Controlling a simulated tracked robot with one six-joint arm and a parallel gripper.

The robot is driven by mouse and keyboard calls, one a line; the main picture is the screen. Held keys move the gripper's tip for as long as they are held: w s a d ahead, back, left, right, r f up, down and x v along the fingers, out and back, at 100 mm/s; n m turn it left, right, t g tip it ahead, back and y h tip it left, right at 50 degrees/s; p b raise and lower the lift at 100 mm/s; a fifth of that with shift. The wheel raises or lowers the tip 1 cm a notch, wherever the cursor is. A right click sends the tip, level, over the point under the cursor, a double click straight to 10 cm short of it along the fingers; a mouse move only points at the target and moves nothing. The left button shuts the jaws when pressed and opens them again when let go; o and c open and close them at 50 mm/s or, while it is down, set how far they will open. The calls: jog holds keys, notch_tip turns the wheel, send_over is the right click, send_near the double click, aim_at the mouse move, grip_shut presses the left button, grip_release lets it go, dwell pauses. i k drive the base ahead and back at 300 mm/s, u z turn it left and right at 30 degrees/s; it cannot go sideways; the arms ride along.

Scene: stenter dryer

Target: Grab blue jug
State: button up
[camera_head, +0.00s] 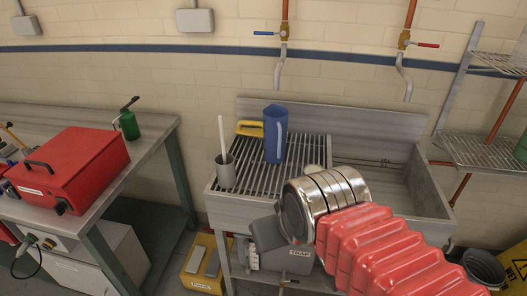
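The blue jug (275,136) stands upright on the slatted drainboard of the metal sink unit, near its back edge. A yellow item (249,128) lies just left of the jug and is partly hidden by it. My arm, with a red ribbed sleeve and a silver cylindrical section, reaches in from the lower right. Its silver part is in front of and below the jug in the picture, apart from it. My gripper's fingers do not show.
A grey cup (226,171) with a white stick stands at the drainboard's left side. The sink basin (415,185) is to the right. A red case (75,168) and a green oil can (129,124) are on the left bench. A wire shelf (482,152) stands at right.

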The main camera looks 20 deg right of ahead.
aim_at(276, 139)
jog(key=u, duration=0.3)
jog(key=k, duration=0.7)
jog(key=u, duration=0.7)
jog(key=i, duration=1.6)
jog(key=z, duration=0.8)
jog(key=i, duration=0.4)
jog(key=z, duration=0.25)
